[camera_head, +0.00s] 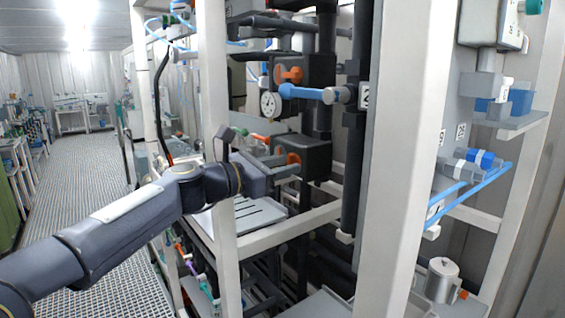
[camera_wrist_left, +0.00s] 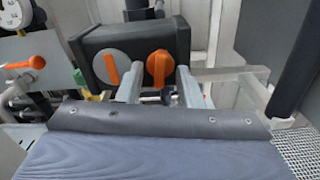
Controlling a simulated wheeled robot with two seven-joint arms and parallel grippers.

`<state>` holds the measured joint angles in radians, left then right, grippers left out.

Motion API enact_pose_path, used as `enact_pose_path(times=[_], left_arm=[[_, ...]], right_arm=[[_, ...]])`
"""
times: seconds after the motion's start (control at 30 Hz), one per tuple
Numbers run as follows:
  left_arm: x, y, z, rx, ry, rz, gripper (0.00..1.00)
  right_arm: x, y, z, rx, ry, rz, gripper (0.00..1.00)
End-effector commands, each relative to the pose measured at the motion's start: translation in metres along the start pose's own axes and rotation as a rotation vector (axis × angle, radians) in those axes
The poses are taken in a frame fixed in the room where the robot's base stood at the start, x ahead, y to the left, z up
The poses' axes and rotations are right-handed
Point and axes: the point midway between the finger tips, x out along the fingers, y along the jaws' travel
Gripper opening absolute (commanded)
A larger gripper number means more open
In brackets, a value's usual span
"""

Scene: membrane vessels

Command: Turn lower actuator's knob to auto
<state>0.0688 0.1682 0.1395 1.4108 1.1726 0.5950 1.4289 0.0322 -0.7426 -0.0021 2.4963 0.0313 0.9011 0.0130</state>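The lower actuator (camera_head: 308,150) is a dark box on the black piping, below a similar upper actuator (camera_head: 318,76). The left dial (camera_wrist_left: 98,62) is grey with a tilted orange pointer. The right one is an orange knob (camera_wrist_left: 159,68) with an upright grip. My left gripper (camera_wrist_left: 159,76) is open, its two pale fingers on either side of the orange knob; contact cannot be told. In the head view my left gripper (camera_head: 292,166) reaches in from the left at the lower actuator.
A white frame post (camera_head: 213,110) stands close to my left wrist, and a wide white post (camera_head: 392,160) stands to the right. A gauge (camera_head: 269,104) and a blue-handled valve (camera_head: 310,93) sit above. A grey tray (camera_head: 245,216) lies below the wrist.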

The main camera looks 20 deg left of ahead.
Motion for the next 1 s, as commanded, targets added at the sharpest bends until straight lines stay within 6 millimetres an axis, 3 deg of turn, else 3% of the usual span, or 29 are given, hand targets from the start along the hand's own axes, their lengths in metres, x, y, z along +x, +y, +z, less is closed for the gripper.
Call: enact_pose_path(times=[0.23, 0.5, 1.0], left_arm=[[0.0013, -0.0003, 0.0000, 0.001, 0.000, 0.000, 0.33], [0.0011, -0.0003, 0.0000, 0.002, 0.000, -0.001, 0.00], [0.0010, -0.0004, -0.0015, 0.092, -0.001, 0.000, 0.00]], right_arm=[[-0.0001, 0.0000, 0.0000, 0.000, 0.000, 0.000, 0.36], [-0.0001, 0.0000, 0.0000, 0.000, 0.000, 0.000, 0.36], [0.0066, 0.0030, 0.0033, 0.000, 0.000, 0.000, 0.36]])
